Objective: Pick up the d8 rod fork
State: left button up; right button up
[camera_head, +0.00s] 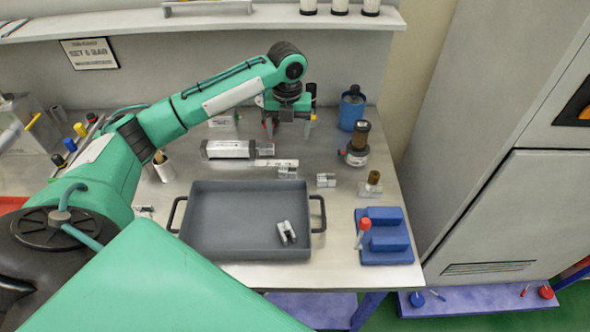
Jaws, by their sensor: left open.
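Several small grey metal fork-like pieces are in view, and I cannot tell by size which is the d8 rod fork. One fork piece (287,172) lies on the table behind the tray. Another fork piece (326,181) stands to its right. A third fork piece (286,233) lies inside the grey tray (215,188), in its right part. My left gripper (288,129) is open and points down over the back of the table, behind the fork pieces. It appears empty. My right gripper is not in view.
A silver cylinder body (228,149) and a small label plate (276,163) lie behind the tray. A blue bottle (351,110), a dark-capped regulator (358,145) and a brass-topped fitting (371,184) stand at right. A blue stepped block (385,238) sits at the front right.

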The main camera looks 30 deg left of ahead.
aim_at(288, 167)
pick_arm(q)
jog(key=f, duration=0.1)
jog(key=f+p, duration=0.1)
jog(key=f, duration=0.1)
jog(key=s+f, duration=0.1)
jog(key=f, duration=0.1)
jog(key=shift+f+p, duration=0.1)
jog(key=shift+p, duration=0.2)
jog(key=shift+w+f, duration=0.25)
jog(key=shift+f, duration=0.95)
jog(key=shift+s+f+p, duration=0.1)
jog(key=shift+f+p, duration=0.25)
jog(key=shift+p, duration=0.05)
notch_tip(288, 167, down, 4)
jog(key=shift+a+f+p, duration=0.15)
jog(key=shift+f+p, duration=0.1)
jog(key=shift+p, duration=0.8)
jog(key=shift+f, duration=0.2)
jog(key=c, duration=1.1)
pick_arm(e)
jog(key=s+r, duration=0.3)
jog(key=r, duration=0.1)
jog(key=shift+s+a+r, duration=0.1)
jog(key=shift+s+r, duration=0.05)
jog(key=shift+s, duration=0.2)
